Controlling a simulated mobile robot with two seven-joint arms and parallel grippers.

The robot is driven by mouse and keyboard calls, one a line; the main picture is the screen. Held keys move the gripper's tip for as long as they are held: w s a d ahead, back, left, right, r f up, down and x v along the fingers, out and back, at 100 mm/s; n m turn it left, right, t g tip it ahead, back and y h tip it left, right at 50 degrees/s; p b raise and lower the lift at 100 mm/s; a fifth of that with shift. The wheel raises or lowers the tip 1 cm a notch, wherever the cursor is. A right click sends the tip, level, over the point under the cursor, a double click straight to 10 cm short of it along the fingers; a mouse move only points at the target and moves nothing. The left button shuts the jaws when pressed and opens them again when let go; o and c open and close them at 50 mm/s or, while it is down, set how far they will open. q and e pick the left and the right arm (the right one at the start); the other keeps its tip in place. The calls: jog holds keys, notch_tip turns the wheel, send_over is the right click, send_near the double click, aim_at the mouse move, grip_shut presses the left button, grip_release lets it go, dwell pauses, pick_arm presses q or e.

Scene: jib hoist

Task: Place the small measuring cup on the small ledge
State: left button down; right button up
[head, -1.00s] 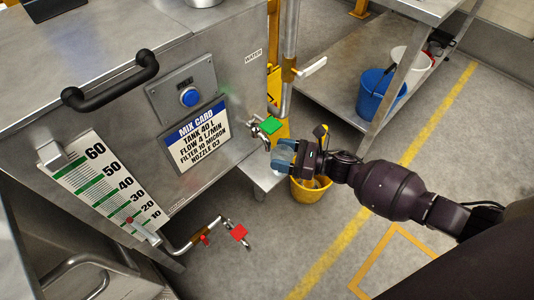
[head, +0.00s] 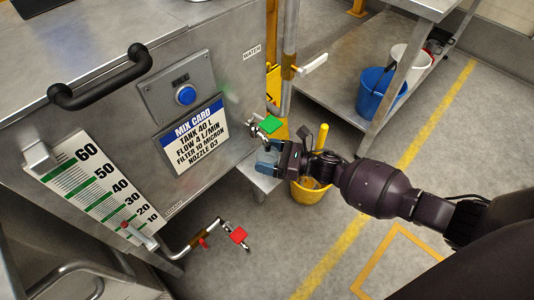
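The small ledge (head: 262,186) is a grey metal shelf low on the right end of the steel tank, under the green-handled tap (head: 267,125). My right gripper (head: 266,158), with blue fingertips, is just above the ledge and just below the tap, pointing left toward the tank. Its fingers hide part of the ledge. I cannot make out the small measuring cup; whether it is between the fingers is too small to tell. My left gripper is not in view.
A yellow bucket (head: 309,189) stands on the floor right of the ledge. A red-handled tap (head: 238,235) sticks out low in front. A steel table (head: 330,84) with a blue bucket (head: 375,95) is behind. The floor at right is open.

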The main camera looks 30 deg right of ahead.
jog(key=shift+o, duration=1.3)
jog(key=shift+r, duration=0.1)
jog(key=shift+r, duration=0.1)
jog(key=shift+s+d+r, duration=0.1)
jog(key=shift+d, duration=0.05)
pick_arm(q)
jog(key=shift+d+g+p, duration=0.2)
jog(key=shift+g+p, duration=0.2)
jog(key=shift+p, duration=0.45)
pick_arm(e)
jog(key=v, duration=1.1)
jog(key=shift+s+d, duration=0.2)
jog(key=shift+d, duration=0.05)
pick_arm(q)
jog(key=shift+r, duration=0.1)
